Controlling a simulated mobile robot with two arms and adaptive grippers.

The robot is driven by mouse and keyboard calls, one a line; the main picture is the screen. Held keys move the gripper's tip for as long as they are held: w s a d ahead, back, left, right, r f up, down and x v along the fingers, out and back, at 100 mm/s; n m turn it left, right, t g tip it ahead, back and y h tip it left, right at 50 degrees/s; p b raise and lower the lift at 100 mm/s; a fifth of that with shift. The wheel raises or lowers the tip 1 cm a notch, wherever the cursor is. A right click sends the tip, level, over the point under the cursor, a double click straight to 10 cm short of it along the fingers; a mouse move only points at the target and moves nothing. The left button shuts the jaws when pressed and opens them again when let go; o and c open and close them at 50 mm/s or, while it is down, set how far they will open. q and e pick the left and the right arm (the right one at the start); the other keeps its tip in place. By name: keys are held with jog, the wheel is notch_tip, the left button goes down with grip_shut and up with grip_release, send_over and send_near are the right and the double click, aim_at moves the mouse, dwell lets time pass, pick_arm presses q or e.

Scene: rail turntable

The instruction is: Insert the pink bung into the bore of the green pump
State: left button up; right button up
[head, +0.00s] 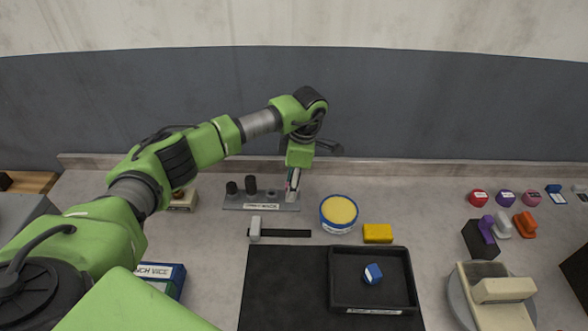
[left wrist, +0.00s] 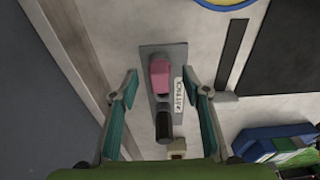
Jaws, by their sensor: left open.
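The pink bung (left wrist: 160,77) stands in a grey labelled rack (left wrist: 178,52), seen from above in the left wrist view. My left gripper (left wrist: 163,83) is open, with one finger on each side of the bung's line and no visible contact. In the head view the gripper (head: 293,180) points down over the right end of the rack (head: 233,205), and its fingers mostly hide the bung. I cannot make out the green pump or its bore in either view. My right gripper is not in view.
A yellow-topped blue tub (head: 339,213), a yellow block (head: 377,233) and a grey-headed hammer (head: 255,229) are nearby. The back ledge (head: 420,170) runs behind the rack.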

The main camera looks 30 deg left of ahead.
pick_arm(q)
jog(key=shift+f, duration=0.5)
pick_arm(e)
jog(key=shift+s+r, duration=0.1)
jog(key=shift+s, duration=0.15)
pick_arm(q)
jog(key=shift+c, duration=0.4)
grip_shut()
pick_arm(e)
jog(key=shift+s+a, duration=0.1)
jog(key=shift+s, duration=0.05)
pick_arm(q)
jog(key=shift+r+p, duration=0.4)
jog(key=shift+r, duration=0.35)
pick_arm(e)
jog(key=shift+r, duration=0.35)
pick_arm(q)
jog(key=shift+r+p, duration=1.55)
jog(key=shift+r, duration=1.45)
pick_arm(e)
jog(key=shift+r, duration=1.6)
pick_arm(q)
jog(key=shift+r, duration=0.1)
notch_tip(320, 180, up, 5)
jog(key=p, duration=0.2)
jog(key=shift+p, duration=0.35)
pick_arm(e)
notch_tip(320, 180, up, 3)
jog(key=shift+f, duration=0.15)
